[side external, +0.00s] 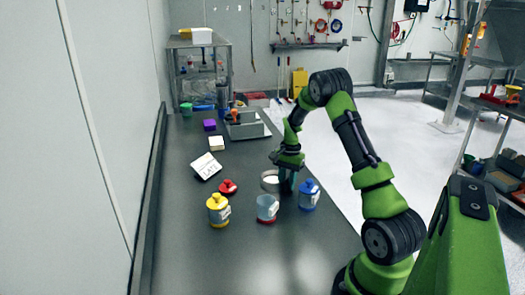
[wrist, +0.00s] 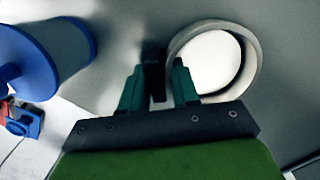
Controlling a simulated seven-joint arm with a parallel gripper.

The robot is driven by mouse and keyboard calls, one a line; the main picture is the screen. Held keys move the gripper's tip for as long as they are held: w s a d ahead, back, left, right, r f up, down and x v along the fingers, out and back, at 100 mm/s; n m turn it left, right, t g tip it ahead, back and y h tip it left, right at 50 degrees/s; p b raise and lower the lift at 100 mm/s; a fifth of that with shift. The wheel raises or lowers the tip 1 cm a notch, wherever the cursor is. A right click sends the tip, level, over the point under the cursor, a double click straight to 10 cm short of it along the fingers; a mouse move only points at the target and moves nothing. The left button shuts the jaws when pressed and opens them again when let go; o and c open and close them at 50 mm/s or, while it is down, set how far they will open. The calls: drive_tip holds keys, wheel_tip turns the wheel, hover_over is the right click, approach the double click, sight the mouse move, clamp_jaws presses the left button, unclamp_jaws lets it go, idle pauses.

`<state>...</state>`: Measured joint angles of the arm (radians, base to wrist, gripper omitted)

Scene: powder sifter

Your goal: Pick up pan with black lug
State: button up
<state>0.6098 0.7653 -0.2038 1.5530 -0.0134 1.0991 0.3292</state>
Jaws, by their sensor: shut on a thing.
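The pan (side external: 269,189) is a round grey ring with a white inside, among the jars on the dark table. In the wrist view the pan's rim (wrist: 254,52) shows at the upper right, beside my right finger. The black lug (wrist: 154,78) is between my two teal fingers. My gripper (side external: 287,183) points down at the pan's right side and is shut on the lug; it also fills the lower middle of the wrist view (wrist: 157,75). I cannot tell whether the pan is touching the table.
A blue-lidded jar (side external: 309,195) stands close to the right of my gripper. A red-based jar (side external: 267,209) and a yellow jar (side external: 218,210) stand in front and to the left. The table's front is clear.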

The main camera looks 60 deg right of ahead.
clamp_jaws()
drive_tip(key=shift+r, duration=0.15)
